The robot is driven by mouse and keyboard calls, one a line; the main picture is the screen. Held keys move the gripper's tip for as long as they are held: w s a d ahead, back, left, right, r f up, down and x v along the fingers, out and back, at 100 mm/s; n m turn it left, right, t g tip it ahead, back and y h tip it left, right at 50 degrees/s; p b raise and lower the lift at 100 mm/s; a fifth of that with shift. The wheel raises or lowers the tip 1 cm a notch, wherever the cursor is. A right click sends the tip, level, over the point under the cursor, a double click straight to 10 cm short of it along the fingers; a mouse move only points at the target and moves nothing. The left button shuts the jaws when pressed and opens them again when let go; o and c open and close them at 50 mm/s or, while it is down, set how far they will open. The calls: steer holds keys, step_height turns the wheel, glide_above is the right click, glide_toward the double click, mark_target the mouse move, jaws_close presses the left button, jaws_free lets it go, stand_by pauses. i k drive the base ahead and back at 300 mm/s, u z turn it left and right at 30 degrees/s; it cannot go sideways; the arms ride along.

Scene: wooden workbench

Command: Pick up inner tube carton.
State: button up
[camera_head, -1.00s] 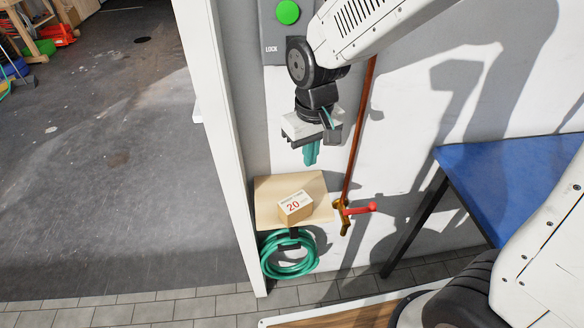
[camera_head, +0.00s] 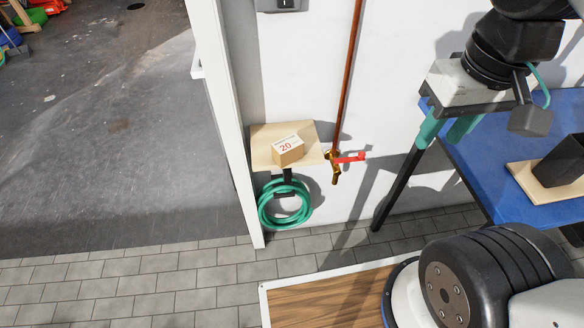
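The inner tube carton (camera_head: 288,150) is a small tan box with a white top marked with a red 20. It sits on a small pale wooden shelf (camera_head: 262,135) on the white wall. My gripper (camera_head: 438,140) is at the upper right, well to the right of the carton, over the edge of the blue table. Its two teal fingers point down with a gap between them, and nothing shows in it.
A copper pipe with a red-handled tap (camera_head: 348,157) stands just right of the shelf. A green hose (camera_head: 285,205) hangs coiled below it. A door frame (camera_head: 228,130) is close on the left. The blue table (camera_head: 480,165) carries a dark object on a wooden board (camera_head: 540,185).

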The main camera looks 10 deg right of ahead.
mark_target(286, 151)
steer(key=k, duration=0.2)
steer(key=u, duration=2)
steer(key=i, duration=0.65)
steer(key=z, duration=2.6)
